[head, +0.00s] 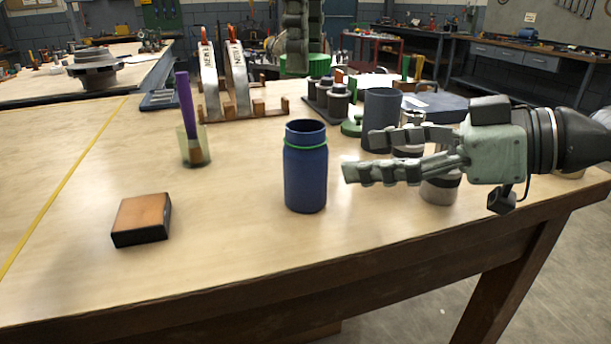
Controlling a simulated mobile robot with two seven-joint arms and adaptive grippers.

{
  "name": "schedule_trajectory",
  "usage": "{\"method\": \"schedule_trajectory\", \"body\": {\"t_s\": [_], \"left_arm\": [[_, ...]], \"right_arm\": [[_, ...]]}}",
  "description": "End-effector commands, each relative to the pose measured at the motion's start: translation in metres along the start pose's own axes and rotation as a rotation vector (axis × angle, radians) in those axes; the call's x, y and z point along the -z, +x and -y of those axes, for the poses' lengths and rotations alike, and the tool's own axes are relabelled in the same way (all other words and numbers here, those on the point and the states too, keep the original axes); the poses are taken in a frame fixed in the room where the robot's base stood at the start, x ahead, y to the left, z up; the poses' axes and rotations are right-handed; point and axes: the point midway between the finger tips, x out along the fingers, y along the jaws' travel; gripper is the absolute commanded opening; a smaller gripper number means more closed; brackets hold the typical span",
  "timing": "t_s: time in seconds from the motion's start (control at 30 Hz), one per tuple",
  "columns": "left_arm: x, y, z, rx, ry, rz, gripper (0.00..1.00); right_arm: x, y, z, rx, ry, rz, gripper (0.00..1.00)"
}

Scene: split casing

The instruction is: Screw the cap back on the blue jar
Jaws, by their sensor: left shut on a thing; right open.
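The blue jar (306,180) stands upright near the middle of the table, with a green ring around its neck. Its top is open and the inside looks dark. My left gripper (298,62) hangs at the top of the head view, behind and above the jar. It is shut on a green round thing, which looks like the cap (319,66); the fingers hide part of it. My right gripper (358,155) comes in from the right and is open, its fingers pointing left toward the jar. They look just short of the jar's right side, with nothing between them.
A clear cup (194,154) with a purple-handled brush (184,105) and a block with an orange-brown top (143,218) stand left. A labelled rack (245,112), a dark tray of cylinders (330,100) and a dark grey cup (381,112) stand behind. The front middle is clear.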

Motion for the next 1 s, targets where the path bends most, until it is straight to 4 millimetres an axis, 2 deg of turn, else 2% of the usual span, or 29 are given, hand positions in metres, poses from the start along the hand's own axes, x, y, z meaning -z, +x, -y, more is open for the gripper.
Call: {"method": "schedule_trajectory", "body": {"t_s": [0.3,0.5,0.67,0.97,1.0], "left_arm": [[0.0,0.0,0.0,0.0,0.0,0.0,0.4],[0.0,0.0,0.0,0.0,0.0,0.0,0.4],[0.0,0.0,0.0,0.0,0.0,0.0,0.4],[0.0,0.0,0.0,0.0,0.0,0.0,0.4],[0.0,0.0,0.0,0.0,0.0,0.0,0.4]], "right_arm": [[0.001,0.062,0.002,0.005,0.0,-0.003,0.76],[0.001,0.087,0.001,0.002,0.001,-0.001,0.76],[0.0,0.096,0.001,0.002,-0.001,0.0,0.76],[0.0,0.097,0.001,0.001,-0.001,0.001,0.76],[0.0,0.097,0.001,0.001,-0.001,0.001,0.71]]}}
